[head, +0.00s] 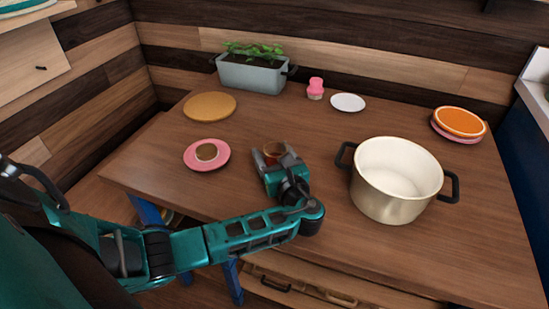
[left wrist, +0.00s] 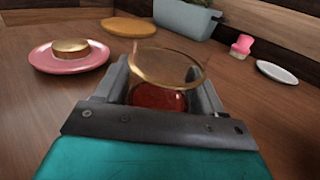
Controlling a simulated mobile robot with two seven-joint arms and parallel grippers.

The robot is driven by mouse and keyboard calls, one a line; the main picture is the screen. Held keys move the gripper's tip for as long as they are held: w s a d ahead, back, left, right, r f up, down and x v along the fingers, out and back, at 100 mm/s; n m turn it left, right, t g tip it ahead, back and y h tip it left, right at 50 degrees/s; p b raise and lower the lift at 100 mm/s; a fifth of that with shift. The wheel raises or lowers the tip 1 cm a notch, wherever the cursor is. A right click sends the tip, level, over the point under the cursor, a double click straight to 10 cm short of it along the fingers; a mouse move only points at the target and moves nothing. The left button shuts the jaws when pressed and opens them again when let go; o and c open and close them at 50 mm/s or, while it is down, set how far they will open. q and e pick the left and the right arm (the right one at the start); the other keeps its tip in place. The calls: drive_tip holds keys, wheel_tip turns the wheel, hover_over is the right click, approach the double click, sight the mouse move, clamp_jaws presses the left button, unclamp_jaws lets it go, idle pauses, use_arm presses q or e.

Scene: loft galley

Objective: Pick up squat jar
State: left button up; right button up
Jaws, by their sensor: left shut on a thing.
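The squat jar (head: 272,150) is a small glass jar with dark red contents, near the middle of the wooden table. My left gripper (head: 276,161) is shut on it, with a finger on either side. In the left wrist view the jar (left wrist: 160,80) stands between the two fingers, its clear round rim above them and the red contents low down. Its lower part is hidden by the gripper (left wrist: 165,98). I cannot tell whether the jar's base touches the table. My right gripper is not in view.
A pink plate (head: 190,164) with a round brown-topped item (head: 206,152) lies left of the jar. A large cream pot (head: 383,207) stands to the right. A planter (head: 252,77), pink-topped shaker (head: 315,88), white saucer (head: 348,102), and round board (head: 209,106) are behind.

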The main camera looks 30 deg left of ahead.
use_arm(q)
drive_tip(key=shift+r, duration=0.15)
drive_tip(key=shift+r, duration=0.25)
wheel_tip(320, 180, up, 19)
drive_tip(key=p, duration=0.5)
drive_tip(key=shift+r, duration=0.2)
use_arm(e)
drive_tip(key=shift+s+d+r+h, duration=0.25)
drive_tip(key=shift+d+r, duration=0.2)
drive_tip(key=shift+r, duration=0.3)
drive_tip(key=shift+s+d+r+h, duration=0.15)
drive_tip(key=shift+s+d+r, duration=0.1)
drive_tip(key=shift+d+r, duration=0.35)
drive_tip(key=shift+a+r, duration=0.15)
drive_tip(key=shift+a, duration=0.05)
